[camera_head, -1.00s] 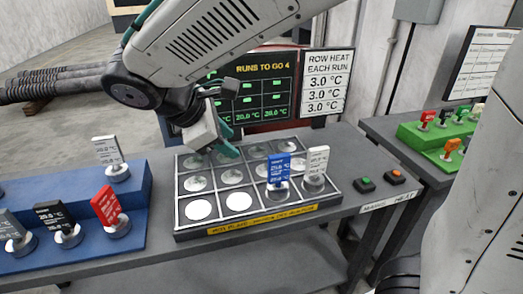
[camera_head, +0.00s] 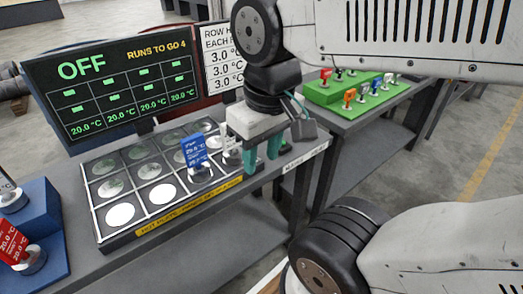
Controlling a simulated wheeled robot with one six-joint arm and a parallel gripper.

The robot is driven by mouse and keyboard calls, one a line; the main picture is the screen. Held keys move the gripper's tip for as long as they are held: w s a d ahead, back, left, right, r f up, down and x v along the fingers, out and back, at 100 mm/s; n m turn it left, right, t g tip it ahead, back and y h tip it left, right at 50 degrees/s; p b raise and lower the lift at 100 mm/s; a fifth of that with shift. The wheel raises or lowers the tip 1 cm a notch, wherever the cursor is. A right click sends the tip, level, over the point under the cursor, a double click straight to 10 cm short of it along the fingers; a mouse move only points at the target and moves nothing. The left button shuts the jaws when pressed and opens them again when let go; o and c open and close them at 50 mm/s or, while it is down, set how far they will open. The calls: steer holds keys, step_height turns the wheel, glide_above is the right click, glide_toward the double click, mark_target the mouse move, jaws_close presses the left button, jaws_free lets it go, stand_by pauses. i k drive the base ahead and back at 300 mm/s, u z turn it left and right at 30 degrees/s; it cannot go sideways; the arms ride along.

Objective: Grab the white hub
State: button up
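A hub with a white tag (camera_head: 231,141) stands on the front right cell of the gridded hot plate (camera_head: 117,235), partly hidden by my gripper. A hub with a blue tag (camera_head: 194,152) stands to its left. My gripper (camera_head: 262,160) has two teal fingers pointing down with a gap between them. It appears open and empty, just right of the white-tagged hub, near the plate's right end. I cannot tell whether it touches the hub. Small pale-tagged pieces also stand on the green rack (camera_head: 322,95) at right.
A monitor (camera_head: 115,85) reading "OFF" and "RUNS TO GO 4" stands behind the plate, with a row-heat sign (camera_head: 220,55) beside it. A blue stepped stand (camera_head: 40,215) with a red-tagged hub (camera_head: 15,245) is at far left. Several plate cells are empty.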

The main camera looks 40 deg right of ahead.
mark_target(232, 153)
steer(key=z, duration=3.2)
steer(key=k, duration=1.35)
steer(key=u, duration=1.3)
